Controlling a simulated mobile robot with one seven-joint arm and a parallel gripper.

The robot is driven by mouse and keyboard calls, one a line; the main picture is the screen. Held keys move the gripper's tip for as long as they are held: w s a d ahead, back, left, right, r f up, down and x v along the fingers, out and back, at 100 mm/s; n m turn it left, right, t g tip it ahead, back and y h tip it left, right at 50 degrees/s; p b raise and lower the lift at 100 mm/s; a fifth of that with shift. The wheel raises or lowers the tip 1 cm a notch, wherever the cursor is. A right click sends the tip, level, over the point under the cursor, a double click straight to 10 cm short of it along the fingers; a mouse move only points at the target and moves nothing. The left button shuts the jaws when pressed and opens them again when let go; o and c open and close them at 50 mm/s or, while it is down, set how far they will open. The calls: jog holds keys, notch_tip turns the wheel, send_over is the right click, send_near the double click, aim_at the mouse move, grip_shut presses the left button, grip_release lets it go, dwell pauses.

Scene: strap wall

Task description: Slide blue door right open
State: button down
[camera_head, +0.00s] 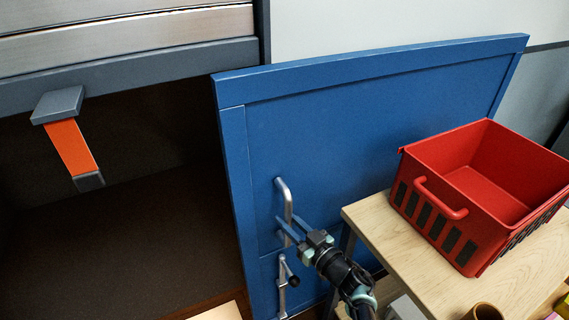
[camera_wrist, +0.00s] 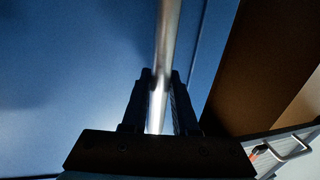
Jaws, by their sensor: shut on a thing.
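The blue door (camera_head: 345,150) stands in the middle of the head view, with a dark open space to its left. A silver vertical bar handle (camera_head: 286,200) is on its left part. My gripper (camera_head: 287,231) is shut on the lower part of this handle. In the wrist view the handle (camera_wrist: 165,45) runs between the two fingers of my gripper (camera_wrist: 160,95), with the blue door (camera_wrist: 70,75) behind it. The fingertips' far sides are hidden.
A red basket (camera_head: 470,190) stands on a wooden table (camera_head: 400,245) at the right, close to my arm. An orange strap (camera_head: 72,148) hangs over the dark opening (camera_head: 120,230) at the left.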

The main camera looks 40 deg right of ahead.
jog(key=shift+s+d+r, duration=0.1)
jog(key=shift+d+r, duration=0.05)
jog(key=shift+d, duration=0.2)
jog(key=c, duration=0.7)
grip_release()
jog(key=shift+s+a, duration=0.1)
jog(key=s+p, duration=0.2)
jog(key=s, duration=0.2)
jog(key=s+a+p, duration=0.1)
jog(key=s+p, duration=0.1)
jog(key=s, duration=0.2)
jog(key=s+p, duration=0.1)
jog(key=s, duration=0.3)
jog(key=shift+s+a+p, duration=0.2)
jog(key=shift+s+p, duration=0.1)
jog(key=shift+p, duration=0.1)
